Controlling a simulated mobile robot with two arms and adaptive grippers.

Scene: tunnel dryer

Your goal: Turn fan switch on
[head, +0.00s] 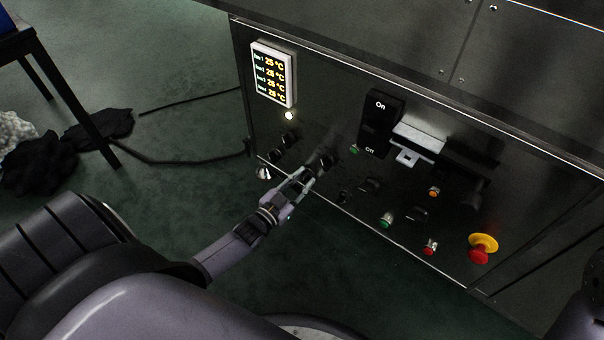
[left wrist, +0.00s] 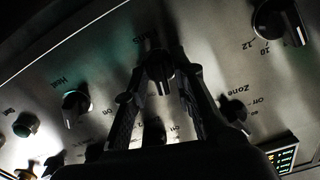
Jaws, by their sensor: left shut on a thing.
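My left gripper (head: 312,171) reaches the lower part of the dark control panel (head: 330,125). In the left wrist view, its two fingers (left wrist: 162,72) are shut around a black rotary knob (left wrist: 159,66). In the head view, the fingers partly cover this knob. My right gripper is not in view.
Other black knobs flank the gripper, one marked Heat (left wrist: 75,106) and one marked Zone (left wrist: 233,108). A temperature display (head: 273,75) is above left. A black On/Off switch (head: 378,125) and a red emergency button (head: 481,249) are to the right.

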